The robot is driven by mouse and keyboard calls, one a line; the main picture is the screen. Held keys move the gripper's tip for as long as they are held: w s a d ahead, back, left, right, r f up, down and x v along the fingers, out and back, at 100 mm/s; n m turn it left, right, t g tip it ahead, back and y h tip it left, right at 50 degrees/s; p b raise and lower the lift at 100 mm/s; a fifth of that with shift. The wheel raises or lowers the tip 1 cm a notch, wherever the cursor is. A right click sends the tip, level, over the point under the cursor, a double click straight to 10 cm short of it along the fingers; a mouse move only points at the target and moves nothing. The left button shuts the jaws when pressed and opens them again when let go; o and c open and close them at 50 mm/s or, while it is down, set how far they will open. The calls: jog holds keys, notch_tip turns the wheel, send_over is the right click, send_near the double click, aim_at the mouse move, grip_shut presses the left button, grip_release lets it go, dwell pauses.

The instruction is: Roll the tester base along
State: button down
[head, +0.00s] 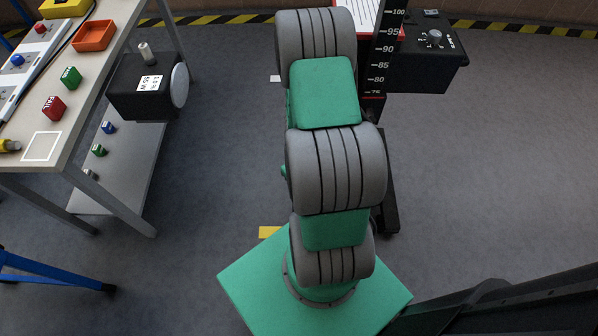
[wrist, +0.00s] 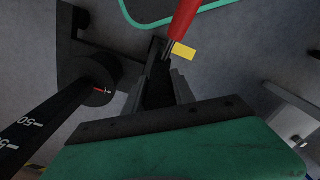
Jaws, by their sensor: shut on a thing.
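The tester's black column with white scale marks (head: 388,50) stands upright behind my arm in the head view. A black box with a knob (head: 430,60) sits beside it. Part of the dark tester base (head: 388,200) shows on the floor to the right of my arm. In the wrist view the column (wrist: 40,122) runs along the left, near a dark round part (wrist: 95,78). My gripper (wrist: 164,82) is shut on a dark bar low at the tester; their contact is partly hidden. A red handle (wrist: 184,18) lies just beyond the fingers. My arm hides the gripper in the head view.
A workbench (head: 75,105) with an orange tray (head: 94,36) and coloured blocks stands at left. A dark lamp-like box (head: 145,88) is beside it. A yellow floor mark (head: 269,232) lies left of my arm. A blue leg (head: 55,270) is at lower left.

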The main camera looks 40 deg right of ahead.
jog(key=shift+w+a, duration=0.1)
jog(key=shift+a, duration=0.1)
jog(key=c, duration=1.3)
grip_release()
jog(key=shift+o, duration=1.2)
notch_tip(320, 180, up, 8)
jog(key=shift+d+f+p, duration=0.1)
jog(key=shift+p, duration=0.7)
